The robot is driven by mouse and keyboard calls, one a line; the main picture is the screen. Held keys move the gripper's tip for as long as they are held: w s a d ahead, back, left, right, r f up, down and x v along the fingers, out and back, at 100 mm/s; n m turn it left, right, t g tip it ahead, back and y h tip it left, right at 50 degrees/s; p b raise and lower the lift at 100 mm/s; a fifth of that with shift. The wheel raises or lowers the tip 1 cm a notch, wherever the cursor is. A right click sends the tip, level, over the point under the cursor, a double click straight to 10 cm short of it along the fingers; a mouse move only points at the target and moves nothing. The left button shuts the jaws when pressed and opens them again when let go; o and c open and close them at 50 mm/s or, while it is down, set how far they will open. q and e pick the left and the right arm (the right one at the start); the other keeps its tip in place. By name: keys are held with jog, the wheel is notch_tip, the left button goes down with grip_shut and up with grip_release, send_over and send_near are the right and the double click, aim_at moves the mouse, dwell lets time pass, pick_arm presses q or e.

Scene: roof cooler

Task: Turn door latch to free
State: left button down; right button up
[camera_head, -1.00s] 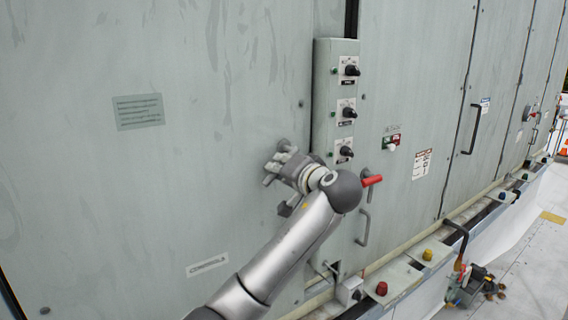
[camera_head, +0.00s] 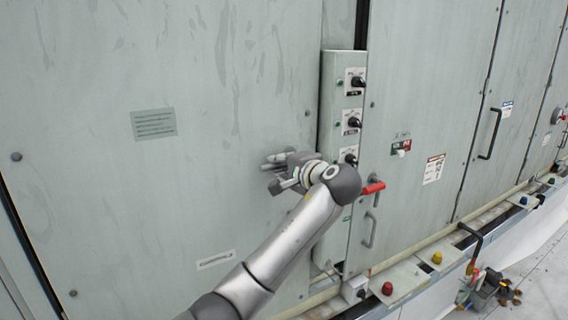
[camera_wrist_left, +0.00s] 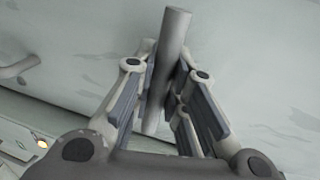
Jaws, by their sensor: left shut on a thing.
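My left gripper (camera_head: 277,172) is at the large grey-green door panel (camera_head: 225,75), just left of the switch box. In the left wrist view, a grey round bar, the latch handle (camera_wrist_left: 172,40), lies between the fingers of my left gripper (camera_wrist_left: 160,85), which are shut on it. The bar stands steeply in that view, its end sticking out past the fingertips. In the head view the latch is mostly hidden by the gripper, so its angle there is hard to tell. My right gripper is not in view.
The switch box (camera_head: 340,80) with black knobs stands just right of my gripper. A red-gripped lever (camera_head: 373,188) sticks out beside my wrist. Bar handles (camera_head: 489,135) are on panels further right. Red and yellow buttons (camera_head: 387,288) line the ledge below.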

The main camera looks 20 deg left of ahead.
pick_arm(q)
jog(key=c, duration=1.4)
grip_release()
jog(key=shift+w+d, duration=0.1)
jog(key=shift+c, duration=0.2)
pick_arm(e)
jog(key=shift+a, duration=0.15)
pick_arm(q)
jog(key=v, duration=1.2)
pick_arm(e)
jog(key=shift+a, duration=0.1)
